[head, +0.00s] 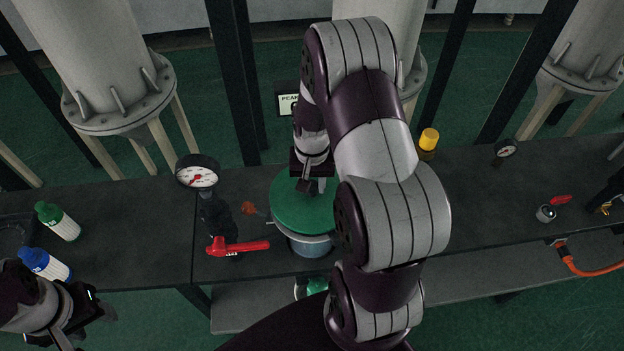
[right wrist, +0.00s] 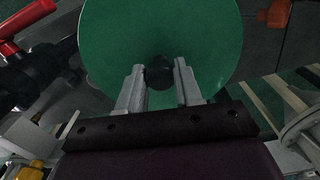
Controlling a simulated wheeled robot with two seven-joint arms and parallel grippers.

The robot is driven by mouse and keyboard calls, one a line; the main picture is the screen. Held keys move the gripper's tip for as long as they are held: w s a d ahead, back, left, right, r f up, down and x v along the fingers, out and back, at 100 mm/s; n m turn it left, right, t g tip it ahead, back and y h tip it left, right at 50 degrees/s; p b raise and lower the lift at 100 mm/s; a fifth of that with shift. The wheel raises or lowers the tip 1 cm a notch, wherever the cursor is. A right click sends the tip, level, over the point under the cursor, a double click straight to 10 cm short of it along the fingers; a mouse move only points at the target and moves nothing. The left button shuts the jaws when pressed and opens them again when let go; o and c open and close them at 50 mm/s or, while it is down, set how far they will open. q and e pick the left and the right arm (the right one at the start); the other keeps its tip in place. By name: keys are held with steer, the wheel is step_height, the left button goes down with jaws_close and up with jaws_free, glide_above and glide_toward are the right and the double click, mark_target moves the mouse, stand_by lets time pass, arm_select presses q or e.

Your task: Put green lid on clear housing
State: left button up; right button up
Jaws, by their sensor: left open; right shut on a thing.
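The green lid (head: 300,205) is a round disc over the clear housing (head: 309,246) on the bench. My right gripper (head: 314,186) is above the lid, shut on its dark centre knob. In the right wrist view the lid (right wrist: 160,40) fills the top middle, and the right gripper's fingers (right wrist: 159,75) stand on both sides of the knob (right wrist: 159,72). A pale rim shows under the lid's front edge; whether the lid is fully seated I cannot tell. My left gripper (head: 98,304) is open and empty at the lower left, far from the housing.
A red-handled valve (head: 238,246) and a pressure gauge (head: 197,175) stand left of the housing. A green-capped bottle (head: 58,221) and a blue-capped bottle (head: 45,264) are at the left. A yellow-capped item (head: 428,141) is behind my right arm.

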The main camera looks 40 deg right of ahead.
steer(key=shift+s+a+f, duration=0.1)
steer(key=shift+f, duration=0.1)
steer(key=shift+s+a+r, duration=0.2)
steer(key=shift+s+a, duration=0.05)
steer(key=shift+w+d+f, duration=0.15)
steer(key=shift+w, duration=0.05)
steer(key=shift+s, duration=0.15)
arm_select(q)
steer(key=shift+s+a, duration=0.3)
steer(key=shift+s, duration=0.05)
arm_select(e)
steer(key=shift+s+a, duration=0.1)
steer(key=shift+a, duration=0.1)
arm_select(q)
steer(key=shift+w, duration=0.1)
steer(key=shift+r+p, duration=0.2)
steer(key=shift+p, duration=0.1)
arm_select(e)
steer(key=shift+d, duration=0.1)
arm_select(q)
steer(key=shift+f+b, duration=0.5)
steer(key=shift+f, duration=0.05)
arm_select(e)
steer(key=shift+f, duration=0.7)
steer(key=o, duration=1)
